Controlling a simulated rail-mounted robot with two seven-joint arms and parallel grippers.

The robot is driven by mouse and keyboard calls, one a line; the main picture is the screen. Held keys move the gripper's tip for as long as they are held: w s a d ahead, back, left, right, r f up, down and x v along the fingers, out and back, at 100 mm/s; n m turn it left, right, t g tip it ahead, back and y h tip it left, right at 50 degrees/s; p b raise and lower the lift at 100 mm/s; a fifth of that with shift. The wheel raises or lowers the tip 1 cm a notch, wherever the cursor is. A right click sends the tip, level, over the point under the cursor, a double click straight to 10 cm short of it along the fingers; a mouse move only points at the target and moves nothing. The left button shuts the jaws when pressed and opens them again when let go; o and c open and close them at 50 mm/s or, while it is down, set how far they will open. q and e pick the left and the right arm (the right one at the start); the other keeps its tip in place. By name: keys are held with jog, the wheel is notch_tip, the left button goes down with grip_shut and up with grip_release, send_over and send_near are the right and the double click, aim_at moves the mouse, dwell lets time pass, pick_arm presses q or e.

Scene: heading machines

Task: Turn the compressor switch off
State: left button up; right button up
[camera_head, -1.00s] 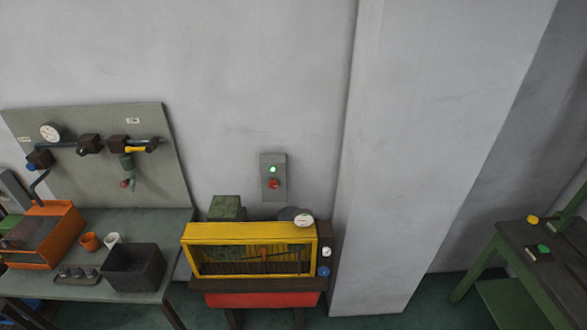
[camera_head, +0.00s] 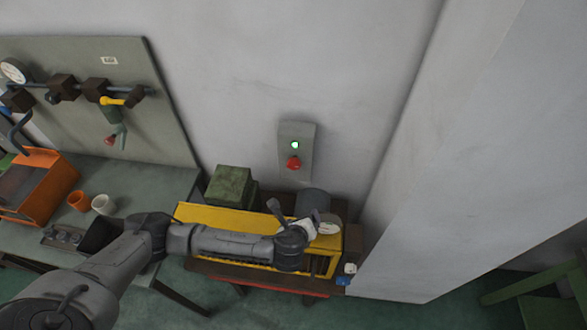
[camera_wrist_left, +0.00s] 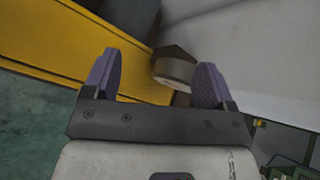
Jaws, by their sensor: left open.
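The grey switch box (camera_head: 297,168) is on the wall above the yellow-framed machine (camera_head: 215,218). Its green lamp (camera_head: 295,145) is lit, with a red knob (camera_head: 293,163) below it. My left arm reaches in from the lower left, and its wrist is over the machine, below and apart from the switch box. My left gripper (camera_wrist_left: 156,76) is open and empty in the left wrist view, its two purple fingers spread. The machine's yellow frame (camera_wrist_left: 60,50) and a round pale part (camera_wrist_left: 174,70) lie beyond the fingers. The switch is not recognisable there. My right gripper is not seen.
The left bench (camera_head: 150,190) holds an orange machine (camera_head: 50,195) and cups. A wall pillar (camera_head: 440,190) stands at right. The wall around the switch is clear.

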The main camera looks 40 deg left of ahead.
aim_at(293, 167)
pick_arm(q)
jog(key=w+a+f+m+y, duration=0.1)
jog(key=w+a+m, duration=0.1)
jog(key=w+a, duration=0.3)
jog(key=w+a+f+m+t+y, duration=0.1)
jog(key=w+a+m, duration=0.1)
jog(key=w+a, duration=0.3)
jog(key=w+a+f+m+b, duration=0.1)
jog(key=w+a, duration=0.4)
jog(key=a, duration=0.1)
jog(key=shift+w+f+m+t+y, duration=0.2)
jog(key=shift+m+t+y, duration=0.2)
jog(key=shift+x, duration=0.85)
jog(key=shift+w+a+f, duration=0.1)
jog(key=shift+w+f, duration=0.05)
jog(key=shift+w, duration=0.05)
jog(key=c, duration=0.9)
